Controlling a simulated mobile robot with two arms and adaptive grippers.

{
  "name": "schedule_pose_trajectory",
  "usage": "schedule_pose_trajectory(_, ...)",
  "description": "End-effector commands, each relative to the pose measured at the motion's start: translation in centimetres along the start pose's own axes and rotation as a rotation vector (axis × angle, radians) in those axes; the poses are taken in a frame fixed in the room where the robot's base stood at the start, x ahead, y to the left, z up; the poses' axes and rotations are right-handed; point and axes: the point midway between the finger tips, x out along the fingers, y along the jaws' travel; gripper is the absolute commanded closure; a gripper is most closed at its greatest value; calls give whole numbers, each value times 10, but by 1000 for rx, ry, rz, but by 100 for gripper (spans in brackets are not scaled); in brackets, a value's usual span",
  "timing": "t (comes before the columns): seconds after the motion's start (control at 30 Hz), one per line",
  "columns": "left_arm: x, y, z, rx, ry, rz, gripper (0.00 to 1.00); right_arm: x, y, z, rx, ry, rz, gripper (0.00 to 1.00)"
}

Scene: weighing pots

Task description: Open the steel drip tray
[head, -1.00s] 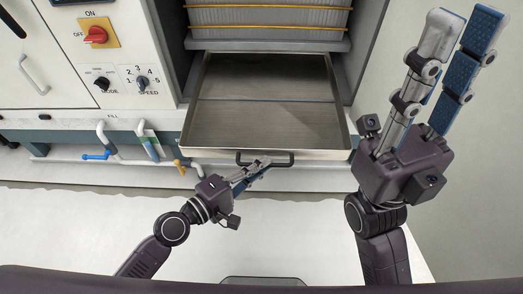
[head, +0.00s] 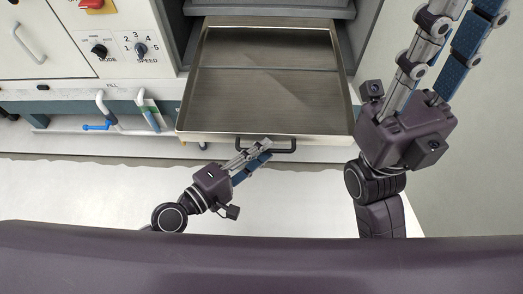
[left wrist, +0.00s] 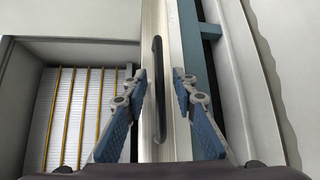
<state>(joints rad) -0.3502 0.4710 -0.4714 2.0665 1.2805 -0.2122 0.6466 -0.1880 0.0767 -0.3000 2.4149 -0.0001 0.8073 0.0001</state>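The steel drip tray (head: 204,90) is a shallow, empty metal tray standing out from the cabinet. Its dark bar handle (head: 284,149) is on the front wall; the handle also shows in the left wrist view (left wrist: 158,62). My left gripper (head: 266,147) is at the handle. In the left wrist view its fingertips (left wrist: 160,74) stand apart, one on each side of the handle, with gaps visible. My right gripper (head: 465,10) is raised at the right, away from the tray, with its fingers apart and empty; its fingertips are cut off by the top edge.
A control panel with knobs (head: 140,49) is left of the tray. Pipes with a blue valve handle (head: 97,127) run low along the cabinet front. Yellow bars (left wrist: 82,115) show inside the cabinet in the left wrist view. The pale floor (head: 70,190) before the cabinet looks clear.

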Motion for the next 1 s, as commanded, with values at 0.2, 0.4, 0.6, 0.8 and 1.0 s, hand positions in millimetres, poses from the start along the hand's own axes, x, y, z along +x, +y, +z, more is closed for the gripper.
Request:
schedule_pose_trajectory(0.2,0,0,0,0,0,1,74,0,-1,0,0,-1,-7,75)
schedule_pose_trajectory(0.4,-7,0,0,1,-3,-1,74,0,-1,0,0,-1,-9,75)
schedule_pose_trajectory(0.6,-27,-1,0,3,-1,-6,74,0,-1,0,0,-1,-8,75)
schedule_pose_trajectory(0.8,-41,-2,-1,7,2,-9,74,0,-1,0,1,-1,-8,75)
schedule_pose_trajectory(1.0,-62,-1,0,4,-3,-4,74,0,-1,0,1,-1,-8,75)
